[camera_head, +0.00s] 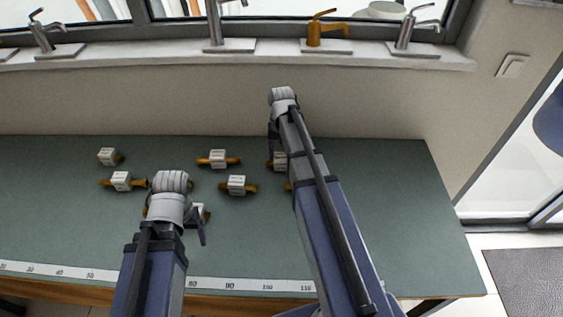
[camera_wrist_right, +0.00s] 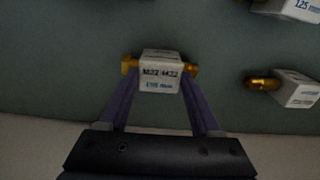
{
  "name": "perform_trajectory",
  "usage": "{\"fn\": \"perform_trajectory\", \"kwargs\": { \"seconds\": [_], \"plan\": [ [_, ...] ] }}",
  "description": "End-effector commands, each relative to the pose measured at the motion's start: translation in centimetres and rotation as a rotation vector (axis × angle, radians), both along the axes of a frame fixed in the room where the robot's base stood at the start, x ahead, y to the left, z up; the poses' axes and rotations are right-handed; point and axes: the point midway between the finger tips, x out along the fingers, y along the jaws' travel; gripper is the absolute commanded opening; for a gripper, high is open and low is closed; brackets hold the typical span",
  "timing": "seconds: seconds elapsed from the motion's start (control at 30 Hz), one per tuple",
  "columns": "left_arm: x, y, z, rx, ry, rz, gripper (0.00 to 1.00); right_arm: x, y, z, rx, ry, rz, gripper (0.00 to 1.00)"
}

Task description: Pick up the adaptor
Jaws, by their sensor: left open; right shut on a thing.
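Several adaptors with brass ends and white labelled blocks lie on the green bench. My right gripper (camera_wrist_right: 159,82) is shut on one adaptor (camera_wrist_right: 160,62), its fingers on either side of the white block marked M22. In the head view this adaptor (camera_head: 280,161) is partly hidden by my right arm. I cannot tell whether it is lifted off the bench. My left gripper (camera_head: 201,230) is open over the front of the bench, beside another adaptor (camera_head: 205,212) that my arm partly hides.
Other adaptors lie at left (camera_head: 107,156), (camera_head: 121,181) and in the middle (camera_head: 218,158), (camera_head: 237,185). A measuring strip (camera_head: 232,285) runs along the bench's front edge. Taps stand on the sill (camera_head: 370,55) behind. The bench's right side is clear.

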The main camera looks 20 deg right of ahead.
Motion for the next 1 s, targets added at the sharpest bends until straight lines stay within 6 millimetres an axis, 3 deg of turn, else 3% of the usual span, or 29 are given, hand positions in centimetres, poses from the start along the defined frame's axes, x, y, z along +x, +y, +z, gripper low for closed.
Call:
{"fn": "perform_trajectory", "kwargs": {
  "seconds": [0.03,0.4,0.77,1.0],
  "plan": [
    [0.0,0.0,0.0,0.0,0.0,0.0,0.82,0.0,0.0,0.0,0.0,0.0,0.0,0.41],
    [0.0,0.0,0.0,0.0,0.0,0.0,0.82,0.0,0.0,0.0,0.0,0.0,0.0,0.02],
    [0.0,0.0,0.5,0.0,0.0,0.0,0.82,0.0,0.0,0.5,0.0,0.0,0.0,0.02],
    [0.0,0.0,2.7,0.0,0.0,0.0,0.82,0.0,0.0,2.8,0.0,0.0,0.0,0.02]
  ]
}}
